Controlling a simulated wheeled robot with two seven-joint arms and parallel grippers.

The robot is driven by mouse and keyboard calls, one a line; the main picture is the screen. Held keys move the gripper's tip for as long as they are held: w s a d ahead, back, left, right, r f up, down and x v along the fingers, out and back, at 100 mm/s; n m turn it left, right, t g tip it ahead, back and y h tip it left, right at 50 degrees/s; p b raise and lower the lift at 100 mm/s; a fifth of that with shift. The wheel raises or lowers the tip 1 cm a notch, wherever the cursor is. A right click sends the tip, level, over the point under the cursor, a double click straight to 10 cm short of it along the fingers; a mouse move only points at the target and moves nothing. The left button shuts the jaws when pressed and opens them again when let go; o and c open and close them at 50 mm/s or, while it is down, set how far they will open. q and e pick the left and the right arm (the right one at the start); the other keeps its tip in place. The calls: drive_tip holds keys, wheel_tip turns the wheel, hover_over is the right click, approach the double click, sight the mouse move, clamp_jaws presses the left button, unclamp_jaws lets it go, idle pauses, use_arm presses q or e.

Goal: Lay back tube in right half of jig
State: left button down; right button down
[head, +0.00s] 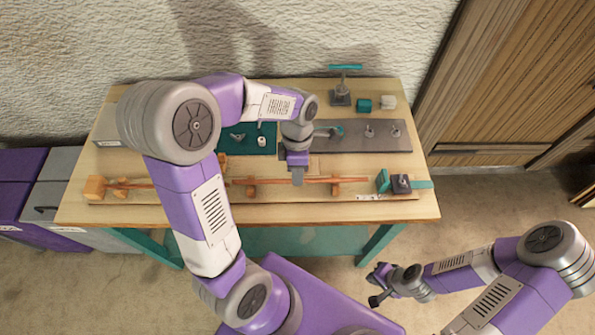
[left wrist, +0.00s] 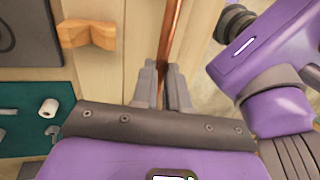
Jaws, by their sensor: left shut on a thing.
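A thin copper-brown tube (head: 325,180) runs left to right along the front of the table, over the wooden jig (head: 290,196) with its wooden supports. My left gripper (head: 298,180) points down at the tube. In the left wrist view the tube (left wrist: 172,40) runs up from between the fingers of the left gripper (left wrist: 162,85), which is shut on it. A notched wooden support (left wrist: 88,34) stands beside it there. I cannot tell whether the tube rests in the supports (head: 336,187). My right gripper (head: 376,285) is open and empty, in front of the table.
A teal clamp part (head: 382,180) and a dark block (head: 401,184) stand at the jig's right end. Behind are a teal mat (head: 232,148) and a grey mat (head: 375,145) with small parts. Teal and white cubes stand at the back right. My left arm hides the jig's left middle.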

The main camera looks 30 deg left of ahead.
use_arm(q)
drive_tip(key=shift+f+b, duration=0.35)
drive_tip(key=shift+f, duration=0.35)
idle(0.3)
idle(0.3)
drive_tip(key=c, duration=1.1)
unclamp_jaws()
drive_tip(key=shift+o, duration=0.2)
drive_tip(key=shift+r, duration=0.1)
drive_tip(key=p+v, duration=0.2)
drive_tip(key=s+p+v, duration=0.1)
drive_tip(key=p+v, duration=0.3)
drive_tip(key=p, duration=0.1)
drive_tip(key=shift+s+d+r, duration=0.15)
drive_tip(key=shift+d+r, duration=0.2)
drive_tip(key=shift+r, duration=0.25)
drive_tip(key=shift+f, duration=0.1)
